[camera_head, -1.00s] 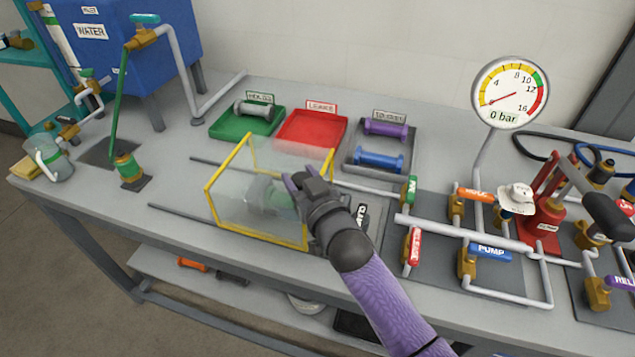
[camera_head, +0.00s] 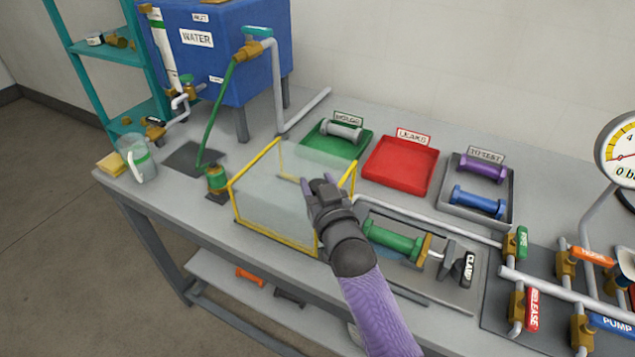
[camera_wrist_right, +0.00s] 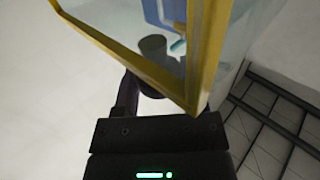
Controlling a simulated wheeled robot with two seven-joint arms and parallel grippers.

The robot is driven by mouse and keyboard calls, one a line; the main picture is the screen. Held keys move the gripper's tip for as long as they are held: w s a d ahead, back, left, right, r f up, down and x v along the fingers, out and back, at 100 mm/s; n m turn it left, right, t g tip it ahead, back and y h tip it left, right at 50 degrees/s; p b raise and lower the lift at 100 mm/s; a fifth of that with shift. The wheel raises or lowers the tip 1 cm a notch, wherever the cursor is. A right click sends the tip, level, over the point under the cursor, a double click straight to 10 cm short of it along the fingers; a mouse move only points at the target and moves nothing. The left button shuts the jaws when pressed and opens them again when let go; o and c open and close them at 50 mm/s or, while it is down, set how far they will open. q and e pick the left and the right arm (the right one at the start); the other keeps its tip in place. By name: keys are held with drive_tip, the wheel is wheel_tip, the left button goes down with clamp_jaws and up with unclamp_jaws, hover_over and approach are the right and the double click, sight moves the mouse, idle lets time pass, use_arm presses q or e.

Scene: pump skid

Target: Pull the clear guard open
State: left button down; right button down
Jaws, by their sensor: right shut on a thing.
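The clear guard (camera_head: 277,205) is a see-through box with a yellow frame, standing on the bench at the centre of the head view. My right gripper (camera_head: 318,187) is at its right end, shut on the guard. In the right wrist view the yellow frame (camera_wrist_right: 207,60) crosses close in front of the gripper. A green cylinder (camera_head: 393,239) lies in the clamp fixture to the right of the guard, uncovered. The black lever marked CLAMP (camera_head: 466,268) is at its right end. The exact grip point is hidden by the hand. My left gripper is not in view.
Green (camera_head: 322,147), red (camera_head: 385,180) and grey (camera_head: 510,208) trays stand behind the guard. To its left are a green-banded brass fitting (camera_head: 216,178) with a hose and a jug (camera_head: 137,160). Pipes and valves (camera_head: 521,243) fill the right.

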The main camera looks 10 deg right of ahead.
drive_tip(key=shift+d, duration=0.1)
drive_tip(key=shift+c, duration=0.8)
unclamp_jaws()
drive_tip(key=shift+s, duration=0.1)
drive_tip(key=shift+s+d, duration=0.1)
drive_tip(key=shift+s, duration=0.25)
drive_tip(key=s+d+p, duration=0.1)
drive_tip(key=s+p, duration=0.2)
drive_tip(key=s, duration=0.6)
drive_tip(key=shift+d, duration=0.35)
